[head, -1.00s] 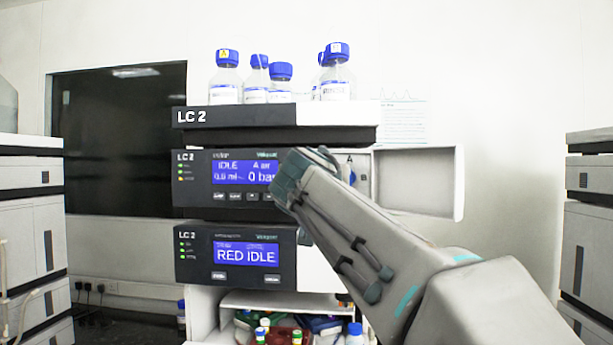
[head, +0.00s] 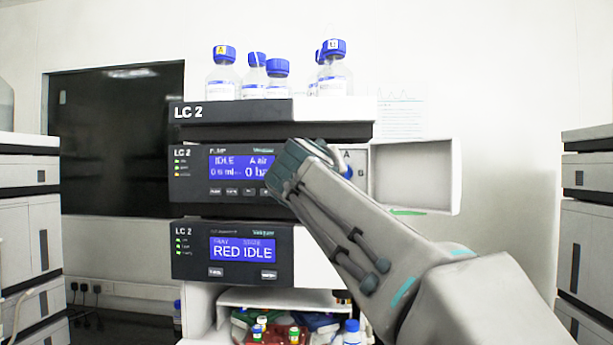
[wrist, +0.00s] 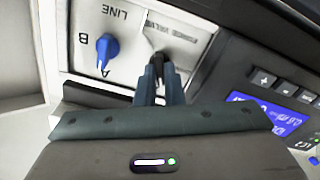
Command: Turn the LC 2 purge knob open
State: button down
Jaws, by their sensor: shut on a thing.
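The LC 2 stack (head: 188,112) stands ahead of me, its pump module (head: 190,190) showing "IDLE" and "A air" on a blue screen. In the wrist view my gripper (wrist: 160,72) is shut on the dark purge knob (wrist: 158,58), beneath lettering that seems to read "PURGE VALVE". The fingers hide part of the knob, so its exact angle is hard to tell. A blue selector knob (wrist: 106,50) marked A and B sits beside it under the word "LINE". In the head view my wrist covers the purge knob.
Blue-capped bottles (head: 222,80) stand on top of the stack. A pale door (head: 412,177) hangs open at the right of the pump module. The lower module (head: 195,262) reads "RED IDLE". Vials and bottles (head: 290,332) fill the shelf below.

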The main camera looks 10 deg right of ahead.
jog(key=n, duration=1.2)
jog(key=shift+a+f+p, duration=0.15)
jog(key=shift+p, duration=0.25)
jog(key=c, duration=1.5)
grip_release()
jog(key=shift+c, duration=0.2)
jog(key=b+v, duration=0.3)
jog(key=v, duration=1)
jog(key=shift+s, duration=0.35)
